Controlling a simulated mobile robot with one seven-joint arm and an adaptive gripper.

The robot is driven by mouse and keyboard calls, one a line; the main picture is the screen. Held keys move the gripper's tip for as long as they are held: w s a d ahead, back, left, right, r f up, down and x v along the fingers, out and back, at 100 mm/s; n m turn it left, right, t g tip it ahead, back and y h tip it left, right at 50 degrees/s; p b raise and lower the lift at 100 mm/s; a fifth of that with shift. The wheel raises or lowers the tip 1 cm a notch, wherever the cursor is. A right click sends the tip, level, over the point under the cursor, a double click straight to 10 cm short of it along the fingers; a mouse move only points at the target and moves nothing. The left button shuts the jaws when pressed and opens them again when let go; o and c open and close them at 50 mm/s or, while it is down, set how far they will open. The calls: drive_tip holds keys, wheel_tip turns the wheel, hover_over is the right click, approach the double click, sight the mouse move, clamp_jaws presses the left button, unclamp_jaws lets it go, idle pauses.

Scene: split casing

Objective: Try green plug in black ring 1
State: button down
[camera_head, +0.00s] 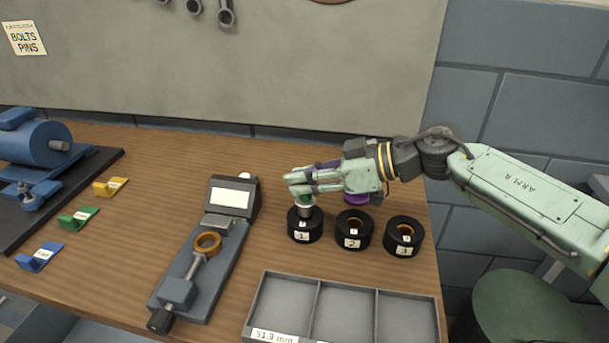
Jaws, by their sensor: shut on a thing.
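My gripper (304,191) reaches in from the right and is shut on the green plug (305,203). The plug shows as a green top over a grey metal body, upright, directly above black ring 1 (305,230). Its lower end meets the ring's opening in the picture; I cannot tell how deep it sits. Black ring 2 (353,242) and black ring 3 (404,247) stand in a row to the right of ring 1, each with a white number label.
A grey compartment tray (262,303) lies in front of the rings. A measuring device (233,197) with an orange ring (208,242) stands to the left. Yellow, green and blue holders lie further left.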

drive_tip(key=shift+f, duration=0.65)
idle(1.4)
drive_tip(key=shift+r, duration=0.15)
drive_tip(key=shift+r+p, duration=0.7)
drive_tip(key=shift+r, duration=0.3)
drive_tip(key=shift+r+p, duration=0.45)
drive_tip(key=shift+r, duration=1.5)
